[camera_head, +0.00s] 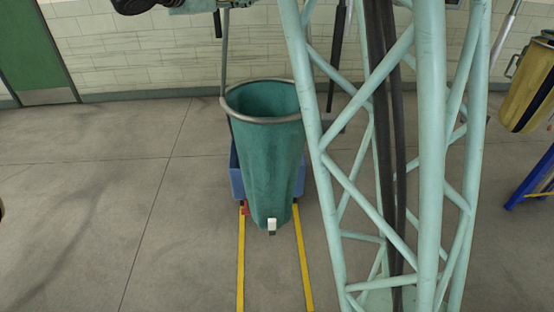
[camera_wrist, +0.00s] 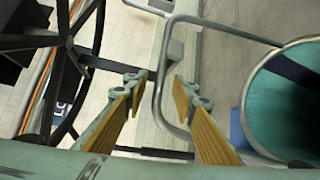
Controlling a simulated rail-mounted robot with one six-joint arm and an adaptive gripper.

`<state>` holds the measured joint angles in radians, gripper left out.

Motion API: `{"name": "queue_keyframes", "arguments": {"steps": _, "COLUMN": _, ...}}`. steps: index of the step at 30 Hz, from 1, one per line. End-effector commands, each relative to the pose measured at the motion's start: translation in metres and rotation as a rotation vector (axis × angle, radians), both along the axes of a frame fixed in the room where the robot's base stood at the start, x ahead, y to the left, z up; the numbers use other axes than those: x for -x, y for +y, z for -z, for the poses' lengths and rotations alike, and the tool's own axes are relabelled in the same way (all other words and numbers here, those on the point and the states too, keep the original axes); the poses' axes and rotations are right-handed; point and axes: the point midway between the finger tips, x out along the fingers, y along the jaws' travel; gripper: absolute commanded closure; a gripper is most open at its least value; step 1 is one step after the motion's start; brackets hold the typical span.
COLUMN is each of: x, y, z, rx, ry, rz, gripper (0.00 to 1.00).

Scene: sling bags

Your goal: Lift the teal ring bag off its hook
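The teal ring bag (camera_head: 267,160) hangs open-topped in the head view, with a grey ring around its mouth and a small white piece at its lower tip. Its teal inside and ring (camera_wrist: 248,100) show at the right of the wrist view. My gripper (camera_wrist: 162,84) is open in the wrist view, its yellow-padded fingers apart. A bent grey bar (camera_wrist: 158,90), apparently the bag's handle, runs between the fingertips in the picture; I cannot tell whether either finger touches it. The hook is not clearly visible.
A blue container (camera_head: 236,178) stands behind the bag, above yellow floor rails (camera_head: 304,265). A yellow bag (camera_head: 528,88) and a blue stand (camera_head: 536,180) are at the right. Dark bars (camera_wrist: 92,60) lie left of my fingers. The floor at left is clear.

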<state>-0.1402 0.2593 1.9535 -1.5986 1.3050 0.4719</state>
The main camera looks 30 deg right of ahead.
Motion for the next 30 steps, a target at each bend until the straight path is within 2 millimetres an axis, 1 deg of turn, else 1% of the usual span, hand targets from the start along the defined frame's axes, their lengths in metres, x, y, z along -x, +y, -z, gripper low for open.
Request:
{"name": "queue_keyframes", "arguments": {"steps": 10, "x": 0.0001, "y": 0.0001, "z": 0.0001, "rx": 0.0, "ry": 0.0, "rz": 0.0, "gripper": 0.75}}
{"name": "queue_keyframes", "arguments": {"steps": 18, "x": 0.0001, "y": 0.0001, "z": 0.0002, "rx": 0.0, "ry": 0.0, "rz": 0.0, "gripper": 1.0}}
{"name": "queue_keyframes", "arguments": {"steps": 30, "x": 0.0001, "y": 0.0, "z": -0.0006, "rx": 0.001, "ry": 0.0, "rz": 0.0, "gripper": 1.0}}
